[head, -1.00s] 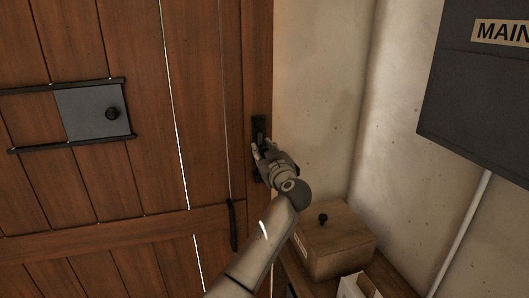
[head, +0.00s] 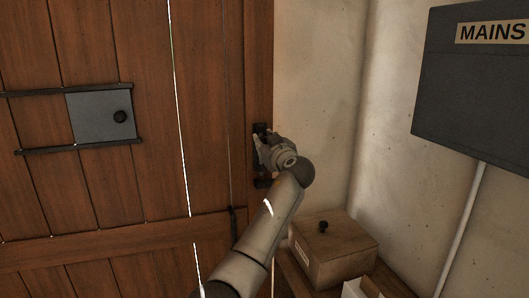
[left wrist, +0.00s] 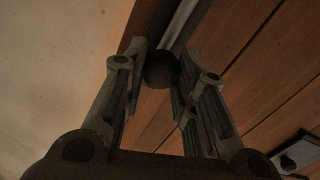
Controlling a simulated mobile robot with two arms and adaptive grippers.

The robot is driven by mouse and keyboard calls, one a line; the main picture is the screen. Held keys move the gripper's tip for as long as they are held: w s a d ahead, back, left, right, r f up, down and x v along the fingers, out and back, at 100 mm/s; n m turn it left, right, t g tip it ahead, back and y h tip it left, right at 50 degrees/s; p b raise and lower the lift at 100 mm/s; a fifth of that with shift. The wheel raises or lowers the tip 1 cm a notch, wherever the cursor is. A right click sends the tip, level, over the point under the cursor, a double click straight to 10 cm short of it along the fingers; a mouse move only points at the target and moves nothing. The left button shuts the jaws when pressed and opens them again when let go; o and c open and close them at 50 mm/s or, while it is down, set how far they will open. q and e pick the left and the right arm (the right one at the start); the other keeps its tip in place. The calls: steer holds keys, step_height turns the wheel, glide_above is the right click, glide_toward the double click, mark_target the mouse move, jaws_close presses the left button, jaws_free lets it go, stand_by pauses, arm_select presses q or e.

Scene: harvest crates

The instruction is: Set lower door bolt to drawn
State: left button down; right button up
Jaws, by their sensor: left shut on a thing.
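The door bolt (head: 262,183) is a dark fitting on the right edge of the wooden door (head: 95,190). My left gripper (head: 259,149) is at this fitting and hides its middle; dark parts show above and below the hand. In the left wrist view a dark round knob (left wrist: 160,71) sits between the two fingers of my left gripper (left wrist: 160,60), which are shut on it. A grey rod (left wrist: 182,24) runs behind the knob. How far the bolt is drawn is hidden. My right gripper is not in view.
A grey sliding panel with a black knob (head: 103,116) is on the door at left. A grey MAINS box (head: 470,85) hangs on the right wall. A wooden box (head: 340,252) with a dark knob stands below, right of my forearm.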

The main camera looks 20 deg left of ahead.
arm_select(q)
steer(key=shift+r, duration=0.4)
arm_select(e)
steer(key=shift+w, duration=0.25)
arm_select(q)
steer(key=c, duration=1.2)
jaws_free()
steer(key=shift+o, duration=0.3)
steer(key=shift+f, duration=0.15)
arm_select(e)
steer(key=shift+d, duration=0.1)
arm_select(q)
steer(key=v, duration=1.2)
steer(key=shift+f, duration=0.1)
